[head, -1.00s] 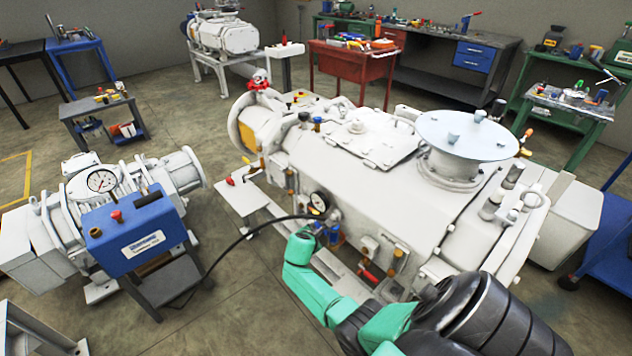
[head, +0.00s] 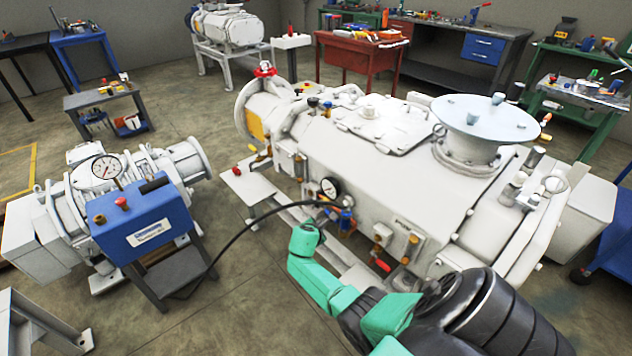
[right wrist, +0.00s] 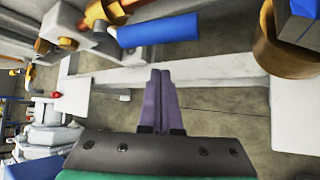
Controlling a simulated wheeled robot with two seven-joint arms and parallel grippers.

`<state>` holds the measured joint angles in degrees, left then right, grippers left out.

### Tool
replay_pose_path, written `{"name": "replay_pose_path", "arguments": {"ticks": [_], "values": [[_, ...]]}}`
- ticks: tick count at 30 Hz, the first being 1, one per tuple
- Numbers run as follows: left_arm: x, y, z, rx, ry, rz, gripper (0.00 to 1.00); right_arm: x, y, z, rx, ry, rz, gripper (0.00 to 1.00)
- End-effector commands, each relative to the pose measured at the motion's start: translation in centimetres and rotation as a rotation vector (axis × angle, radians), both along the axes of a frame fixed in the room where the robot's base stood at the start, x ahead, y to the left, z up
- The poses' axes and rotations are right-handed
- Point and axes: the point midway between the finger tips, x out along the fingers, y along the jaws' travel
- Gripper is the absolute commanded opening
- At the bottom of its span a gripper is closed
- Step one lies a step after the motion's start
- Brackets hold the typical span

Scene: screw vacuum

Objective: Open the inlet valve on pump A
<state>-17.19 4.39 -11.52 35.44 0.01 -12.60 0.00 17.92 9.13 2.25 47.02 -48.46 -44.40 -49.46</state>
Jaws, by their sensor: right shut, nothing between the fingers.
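A large white pump (head: 360,150) fills the middle of the head view; I cannot read a label naming it pump A. On its near side, beside a round gauge (head: 329,187), is a small valve with a blue handle (head: 346,222). My right arm's green wrist (head: 305,240) is low and left of that valve; its fingertips cannot be made out there. In the right wrist view, my right gripper (right wrist: 162,85) has its purple fingers shut and empty. A blue cylindrical handle (right wrist: 157,31) on a brass fitting lies above the fingertips, apart from them. My left gripper is not in view.
A red handwheel (head: 264,70) sits on the pump's far left end, and a red lever (head: 383,266) on its near side. A black hose (head: 240,235) runs to a blue box (head: 140,222) at left. Bare floor (head: 240,310) lies in front.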

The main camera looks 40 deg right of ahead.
Motion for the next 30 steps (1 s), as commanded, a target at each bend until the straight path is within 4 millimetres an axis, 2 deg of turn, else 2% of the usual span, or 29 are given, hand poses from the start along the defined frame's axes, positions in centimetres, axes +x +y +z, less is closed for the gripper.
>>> {"name": "replay_pose_path", "arguments": {"ticks": [1,3,9,12,30], "values": [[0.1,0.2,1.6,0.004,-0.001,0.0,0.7,0.0,1.2,2.0,0.003,-0.006,0.003,0.0],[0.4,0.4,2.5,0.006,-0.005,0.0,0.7,-0.2,2.3,3.4,0.004,-0.006,0.004,0.0],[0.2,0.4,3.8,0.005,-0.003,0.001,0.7,-0.7,5.3,6.5,0.005,-0.004,0.002,0.0],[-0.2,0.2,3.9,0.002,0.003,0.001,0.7,-0.8,6.1,7.4,0.003,-0.004,0.001,0.0],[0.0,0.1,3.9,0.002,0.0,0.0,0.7,-0.9,6.5,7.8,0.002,-0.003,0.001,0.0]]}}
